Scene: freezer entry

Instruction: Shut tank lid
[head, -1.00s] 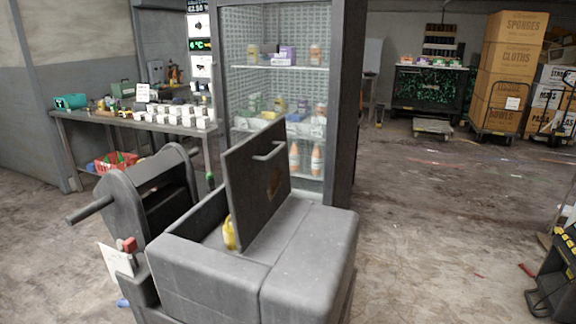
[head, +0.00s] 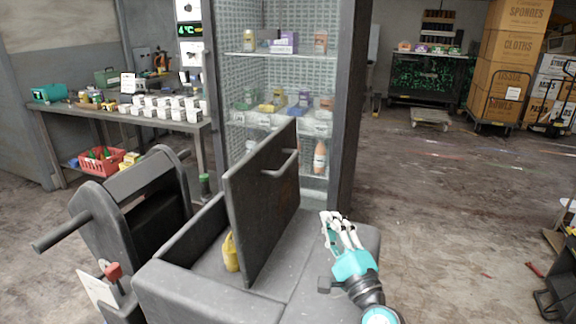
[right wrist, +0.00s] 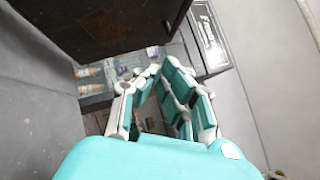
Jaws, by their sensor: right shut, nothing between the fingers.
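The tank lid (head: 258,200) is a dark grey panel with a bar handle (head: 281,166). It stands open, nearly upright, over the grey tank (head: 200,285). A yellow object (head: 231,252) shows in the opening at its lower left. My right gripper (head: 333,222) is shut and empty, to the right of the lid and above the tank's top, apart from the lid. In the right wrist view its fingers (right wrist: 152,72) come together, with a dark panel (right wrist: 100,25) above them that looks like the lid. My left gripper is not in view.
A glass-fronted cabinet (head: 345,110) with stocked shelves stands right behind the tank. A grey unit with a protruding bar (head: 95,215) stands at the left. A bench (head: 55,112) with white tubs is behind it. The floor (head: 450,190) at the right is mostly clear.

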